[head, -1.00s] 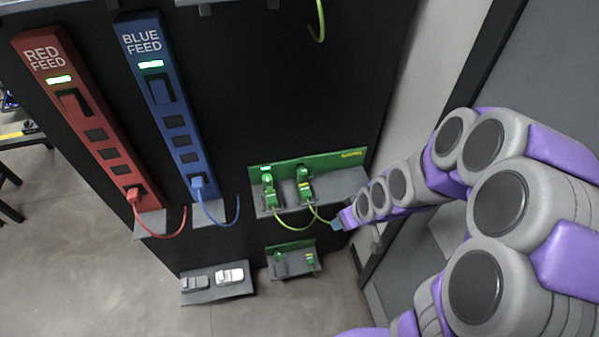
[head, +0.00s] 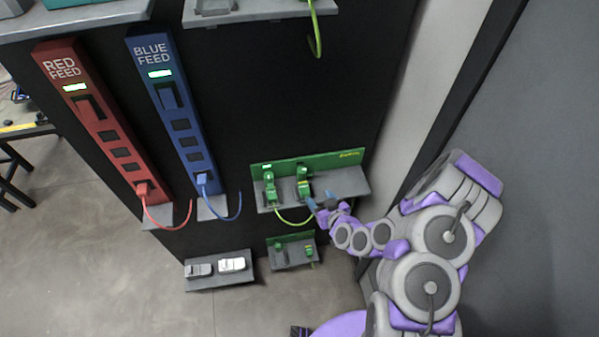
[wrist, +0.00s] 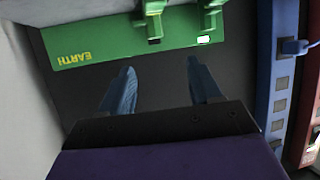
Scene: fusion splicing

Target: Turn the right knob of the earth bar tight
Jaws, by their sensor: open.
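The earth bar is a green back plate (head: 335,161) on a grey shelf, with two upright green pieces. The right knob (head: 304,187) stands near the middle of the shelf, and the left one (head: 270,188) stands to its left. My gripper (head: 319,204) is at the shelf's front edge, just right of and below the right knob. In the wrist view the bar is upside down. My open blue fingers (wrist: 160,85) are apart with nothing between them. The right knob (wrist: 153,22) shows beyond them, roughly in line with the gap. Its top is cut off by the frame.
A yellow-green lead (head: 290,220) loops from the left piece towards my gripper. Red (head: 115,135) and blue (head: 183,125) feed strips stand to the left with hanging cables. A lower shelf (head: 290,257) sits below. A pale wall (head: 425,110) is close on the right.

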